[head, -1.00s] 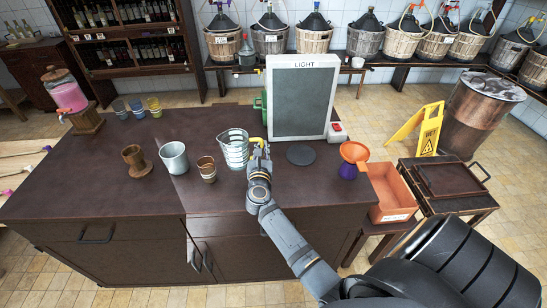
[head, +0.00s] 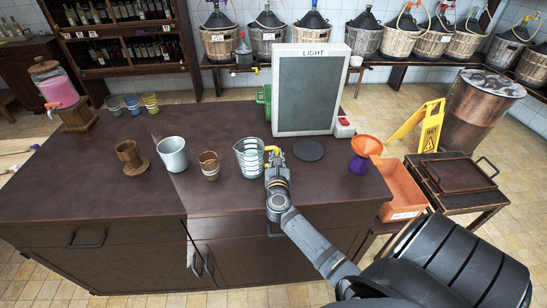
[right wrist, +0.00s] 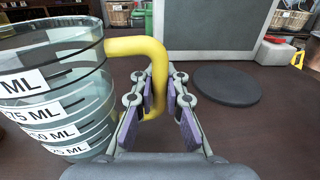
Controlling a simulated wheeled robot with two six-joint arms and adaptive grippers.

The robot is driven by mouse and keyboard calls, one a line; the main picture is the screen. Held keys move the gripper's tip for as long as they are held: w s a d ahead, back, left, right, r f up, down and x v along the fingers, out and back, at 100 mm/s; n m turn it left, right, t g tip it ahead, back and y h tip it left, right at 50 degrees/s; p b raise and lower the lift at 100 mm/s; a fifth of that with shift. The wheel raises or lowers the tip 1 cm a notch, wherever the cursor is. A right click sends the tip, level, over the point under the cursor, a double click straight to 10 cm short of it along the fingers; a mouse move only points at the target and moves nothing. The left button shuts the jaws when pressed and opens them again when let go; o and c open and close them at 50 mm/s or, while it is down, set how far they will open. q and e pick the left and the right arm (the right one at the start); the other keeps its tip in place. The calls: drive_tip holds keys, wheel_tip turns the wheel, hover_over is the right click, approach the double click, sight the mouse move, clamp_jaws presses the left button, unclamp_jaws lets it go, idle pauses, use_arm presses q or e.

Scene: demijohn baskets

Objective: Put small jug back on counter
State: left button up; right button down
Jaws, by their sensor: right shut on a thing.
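The small jug (head: 249,159) is a clear measuring jug with ML labels and a yellow handle. My left gripper is not in view.
A grey cup (head: 172,155) and a brown wooden cup (head: 131,158) stand left of the jug. Behind are the LIGHT panel (head: 309,90) and a black disc (head: 308,150). An orange funnel (head: 369,146) stands right. The counter's front left is clear.

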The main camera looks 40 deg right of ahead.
drive_tip(key=shift+s+d, duration=0.2)
drive_tip(key=shift+d, duration=0.1)
drive_tip(key=c, duration=1.9)
unclamp_jaws()
drive_tip(key=shift+s+d+f, duration=0.15)
drive_tip(key=shift+d, duration=0.05)
drive_tip(key=shift+o, duration=2.6)
drive_tip(key=shift+a, duration=0.15)
drive_tip(key=shift+w+a, duration=0.1)
drive_tip(key=shift+w, duration=0.1)
drive_tip(key=shift+s+r, duration=0.1)
drive_tip(key=shift+r, duration=0.2)
drive_tip(key=b+v, duration=0.2)
drive_tip(key=v, duration=0.9)
drive_tip(key=shift+s+f, duration=0.15)
drive_tip(key=shift+f, duration=0.05)
drive_tip(key=shift+s+a+r+b, duration=0.1)
drive_tip(key=shift+s+a+b, duration=0.15)
drive_tip(key=shift+b, duration=0.05)
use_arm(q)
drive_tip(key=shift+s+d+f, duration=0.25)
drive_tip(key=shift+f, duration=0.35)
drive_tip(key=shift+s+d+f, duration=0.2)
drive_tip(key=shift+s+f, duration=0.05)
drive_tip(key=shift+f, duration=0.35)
